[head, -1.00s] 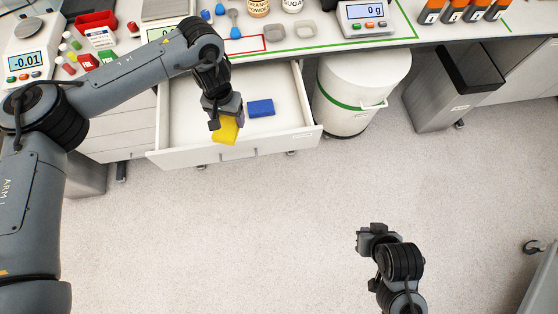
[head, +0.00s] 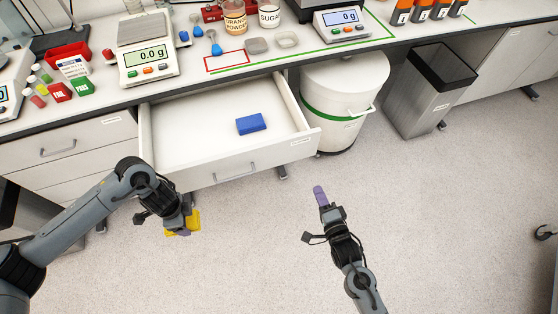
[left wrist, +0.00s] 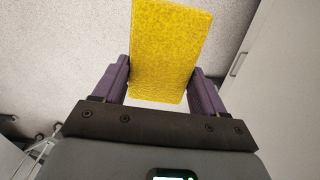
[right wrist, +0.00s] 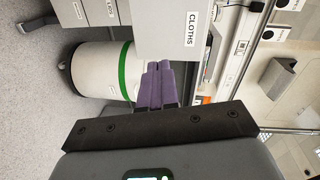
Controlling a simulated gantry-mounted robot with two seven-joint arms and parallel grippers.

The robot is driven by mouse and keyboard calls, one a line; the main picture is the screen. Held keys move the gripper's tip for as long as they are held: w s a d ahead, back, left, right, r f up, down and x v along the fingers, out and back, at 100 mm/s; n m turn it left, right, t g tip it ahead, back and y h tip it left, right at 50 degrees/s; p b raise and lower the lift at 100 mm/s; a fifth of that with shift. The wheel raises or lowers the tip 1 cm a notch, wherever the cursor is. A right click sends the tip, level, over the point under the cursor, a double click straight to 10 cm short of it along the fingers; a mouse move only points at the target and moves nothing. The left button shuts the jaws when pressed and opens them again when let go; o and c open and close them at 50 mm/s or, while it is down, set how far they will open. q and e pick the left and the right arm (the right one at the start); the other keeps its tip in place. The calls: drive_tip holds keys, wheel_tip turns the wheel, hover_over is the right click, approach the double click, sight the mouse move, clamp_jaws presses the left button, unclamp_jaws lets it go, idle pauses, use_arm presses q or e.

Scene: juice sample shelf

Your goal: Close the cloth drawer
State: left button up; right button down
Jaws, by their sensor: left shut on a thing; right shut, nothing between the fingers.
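The cloth drawer (head: 192,142) stands pulled out under the counter, with a handle on its front (head: 235,170). Its "CLOTHS" label (right wrist: 191,29) shows in the right wrist view. A blue cloth (head: 251,123) lies inside it.
A white bin with a green band (head: 342,95) stands right of the drawer, and a grey bin (head: 430,95) further right. The counter above holds scales (head: 148,62), a powder jar (head: 235,20) and small bottles. The floor in front is clear.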

use_arm(q)
drive_tip(key=shift+s+a+f+m+b, duration=0.3)
drive_tip(key=shift+s+a+f+m, duration=0.3)
drive_tip(key=shift+a+f, duration=0.25)
use_arm(e)
drive_tip(key=m+y, duration=0.1)
use_arm(q)
drive_tip(key=shift+s+a+f, duration=0.15)
drive_tip(key=shift+f, duration=0.1)
use_arm(e)
drive_tip(key=t+b, duration=0.1)
drive_tip(key=b, duration=0.3)
approach(298, 150)
drive_tip(key=x, duration=0.6)
drive_tip(key=shift+f, duration=0.1)
use_arm(q)
wheel_tip(298, 150, down, 4)
use_arm(e)
drive_tip(key=shift+w+a, duration=0.2)
drive_tip(key=shift+w, duration=0.15)
use_arm(q)
drive_tip(key=shift+a, duration=0.1)
use_arm(e)
drive_tip(key=shift+d, duration=0.1)
